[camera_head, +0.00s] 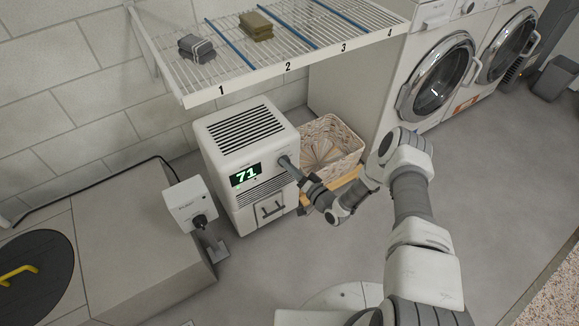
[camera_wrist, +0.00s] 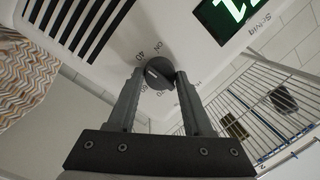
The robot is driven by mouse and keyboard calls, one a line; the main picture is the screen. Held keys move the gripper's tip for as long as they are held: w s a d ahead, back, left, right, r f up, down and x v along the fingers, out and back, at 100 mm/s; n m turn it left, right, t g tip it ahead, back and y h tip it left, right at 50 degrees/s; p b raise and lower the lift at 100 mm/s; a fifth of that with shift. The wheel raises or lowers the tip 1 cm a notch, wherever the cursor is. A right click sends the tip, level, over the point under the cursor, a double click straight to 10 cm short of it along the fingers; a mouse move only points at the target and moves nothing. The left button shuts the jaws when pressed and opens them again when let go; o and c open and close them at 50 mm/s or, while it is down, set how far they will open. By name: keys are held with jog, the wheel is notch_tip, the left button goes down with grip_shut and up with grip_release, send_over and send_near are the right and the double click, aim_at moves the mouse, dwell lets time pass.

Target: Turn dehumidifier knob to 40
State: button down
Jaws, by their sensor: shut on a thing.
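The white dehumidifier (camera_head: 222,135) stands on the floor below the wire shelf, with a vent on top and a green display (camera_head: 245,175) reading 71. My gripper (camera_head: 285,161) reaches its front from the right and hides most of the knob in the head view. In the wrist view the dark round knob (camera_wrist: 158,72) sits between the two fingertips of my gripper (camera_wrist: 160,80), which is shut on it. A pale mark shows on the knob's left part. Printed labels ring the knob; 40 is above it, and the lower ones are partly hidden by the fingers.
A wicker basket (camera_head: 333,142) stands right of the dehumidifier, close to my wrist. The wire shelf (camera_head: 270,62) with folded cloths overhangs from behind. Washing machines (camera_head: 437,80) are at the back right. Floor in front is clear.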

jog(key=shift+m, duration=0.3)
jog(key=shift+c, duration=1.6)
grip_release()
jog(key=p+v, duration=0.4)
jog(key=v, duration=1.3)
jog(key=shift+s, duration=0.2)
jog(key=shift+d, duration=0.15)
